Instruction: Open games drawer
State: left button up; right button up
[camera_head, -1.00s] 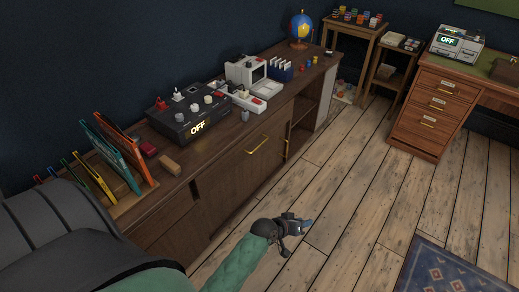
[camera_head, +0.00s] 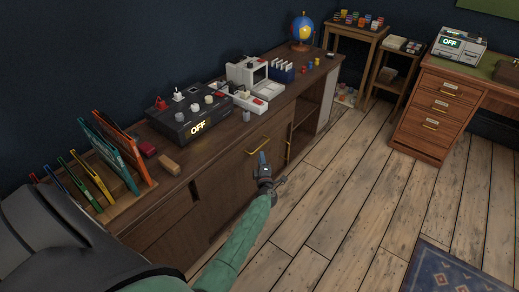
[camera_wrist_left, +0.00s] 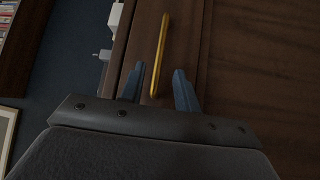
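The long wooden cabinet (camera_head: 226,190) runs along the wall, with a brass handle (camera_head: 259,146) on its front. The handle also shows in the left wrist view (camera_wrist_left: 161,52) as a gold bar. My left gripper (camera_head: 263,160) is in front of the cabinet, just below the handle in the head view. In the left wrist view my left gripper (camera_wrist_left: 158,88) has its two blue fingers apart, with the near end of the handle showing between them. I cannot tell how much depth separates them. No label marks a games drawer. My right gripper is not in view.
A black box reading OFF (camera_head: 190,120), a white device (camera_head: 248,72) and a globe (camera_head: 302,31) stand on the cabinet top. A desk with drawers (camera_head: 437,108) stands at the right. The wooden floor (camera_head: 345,175) between is clear, with a blue rug (camera_head: 440,268) nearby.

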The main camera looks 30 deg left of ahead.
aim_at(260, 147)
pick_arm(q)
jog(key=x, duration=0.7)
jog(key=shift+w+a+p, duration=0.15)
jog(key=shift+p, duration=0.15)
grip_shut()
